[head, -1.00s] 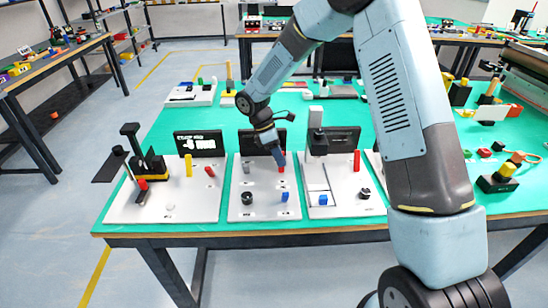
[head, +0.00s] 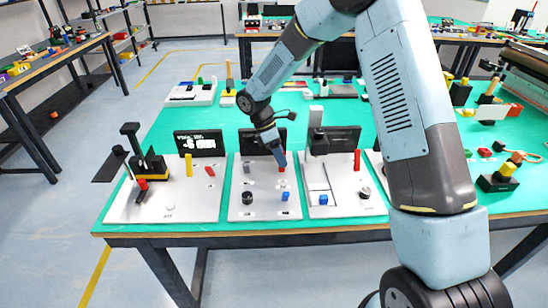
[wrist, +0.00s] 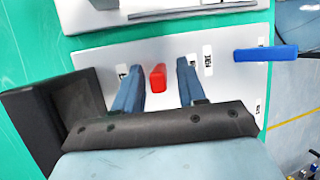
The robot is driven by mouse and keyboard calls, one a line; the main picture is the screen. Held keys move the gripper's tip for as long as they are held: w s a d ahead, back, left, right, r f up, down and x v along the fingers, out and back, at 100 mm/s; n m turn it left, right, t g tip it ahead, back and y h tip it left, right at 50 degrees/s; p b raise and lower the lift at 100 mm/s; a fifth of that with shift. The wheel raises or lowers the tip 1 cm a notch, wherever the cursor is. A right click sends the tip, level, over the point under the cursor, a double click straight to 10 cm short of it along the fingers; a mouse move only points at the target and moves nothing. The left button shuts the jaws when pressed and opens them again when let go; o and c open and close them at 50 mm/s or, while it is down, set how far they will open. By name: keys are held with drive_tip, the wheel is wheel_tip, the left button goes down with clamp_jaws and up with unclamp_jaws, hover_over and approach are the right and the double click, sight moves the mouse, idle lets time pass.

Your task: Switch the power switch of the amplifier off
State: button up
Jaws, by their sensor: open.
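My gripper (head: 281,161) points down over the back of a light panel (head: 265,210) on the green table. In the wrist view its two blue fingers (wrist: 158,66) are open, one on each side of a small red control (wrist: 157,77). Gaps show between the red control and both fingers. The red control also shows just under the fingertips in the head view (head: 282,169). A blue control (wrist: 266,53) stands on the same panel, to the right in the wrist view. Labels beside the controls are too small to read, so I cannot tell which is the amplifier's power switch.
A black knob (head: 247,198) sits on the same panel, with a dark screen (head: 250,143) behind it. Similar panels stand close by, at left (head: 190,208) and right (head: 345,205). A black-and-yellow device (head: 150,163) rises from the left panel.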

drive_tip(key=v, duration=1.3)
drive_tip(key=shift+r, duration=0.2)
drive_tip(key=shift+w+a, duration=0.1)
drive_tip(key=shift+a, duration=0.05)
drive_tip(key=shift+c, duration=0.2)
